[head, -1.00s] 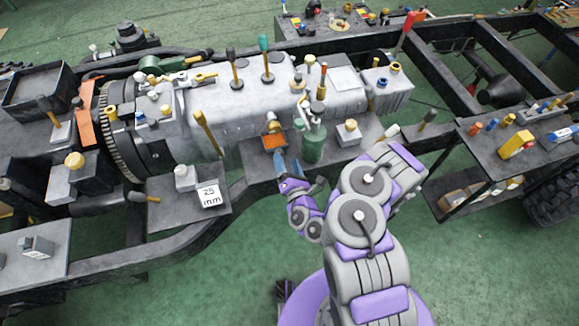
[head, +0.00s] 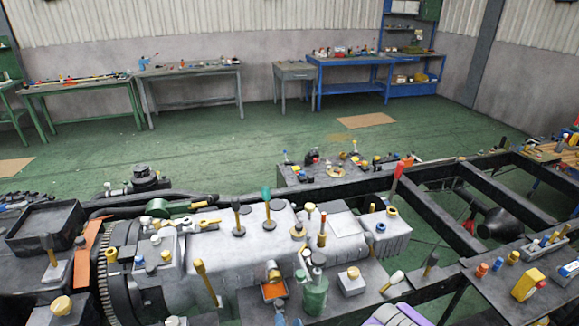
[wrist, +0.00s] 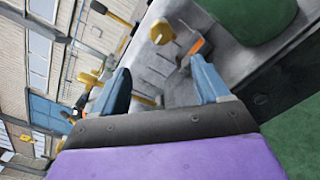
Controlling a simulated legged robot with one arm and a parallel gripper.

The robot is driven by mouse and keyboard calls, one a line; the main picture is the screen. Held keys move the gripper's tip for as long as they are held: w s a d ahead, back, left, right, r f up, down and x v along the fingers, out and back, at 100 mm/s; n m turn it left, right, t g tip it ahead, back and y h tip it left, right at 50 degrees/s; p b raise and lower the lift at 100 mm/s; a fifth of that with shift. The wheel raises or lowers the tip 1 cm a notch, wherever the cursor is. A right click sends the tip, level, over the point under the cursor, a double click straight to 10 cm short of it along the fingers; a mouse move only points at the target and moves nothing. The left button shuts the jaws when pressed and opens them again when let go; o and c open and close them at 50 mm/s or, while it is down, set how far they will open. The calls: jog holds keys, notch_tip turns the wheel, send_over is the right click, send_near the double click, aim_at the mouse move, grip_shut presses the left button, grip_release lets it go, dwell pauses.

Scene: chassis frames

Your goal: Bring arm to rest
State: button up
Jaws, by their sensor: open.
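My gripper (wrist: 162,88) is open in the wrist view, with its two blue fingers apart and nothing between them. It points toward a grey surface with a yellow knob (wrist: 162,32) and an orange part (wrist: 200,46) beyond the fingers. A large green rounded thing (wrist: 256,15) is close by at the upper right of that view. In the head view my purple and grey arm (head: 395,316) shows only at the bottom edge, and most of it is cut off.
The chassis frame (head: 430,215) with its grey gearbox (head: 235,250) fills the lower head view. A side shelf (head: 500,290) with a yellow container (head: 527,284) is at the right. Workbenches (head: 190,73) line the far wall, with open green floor (head: 230,145) before them.

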jog(key=s+a+r+n+y, duration=0.1)
jog(key=a+r+n+y, duration=0.4)
jog(key=r, duration=0.6)
jog(key=s+a+r+n+y, duration=0.1)
jog(key=a+r+n+y, duration=0.35)
jog(key=r, duration=0.75)
jog(key=s+a+r+n+g+y, duration=0.2)
jog(key=s+r+n+g+y, duration=0.3)
jog(key=s+r+n+g, duration=0.5)
jog(key=s+a+r+n+g+y, duration=0.35)
jog(key=s+n+g+y, duration=0.2)
jog(key=n+g, duration=0.55)
jog(key=s+d+f+n+g+h, duration=0.2)
jog(key=s+d+n+g+h, duration=0.25)
jog(key=s+h, duration=0.35)
jog(key=s+d+f+n+g+h, duration=0.2)
jog(key=s+d+n+g+h, duration=0.15)
jog(key=s+n+h, duration=0.4)
jog(key=w+d+f+t+h, duration=0.1)
jog(key=d+t+h, duration=0.8)
jog(key=d, duration=1.2)
jog(key=shift+f+t, duration=0.4)
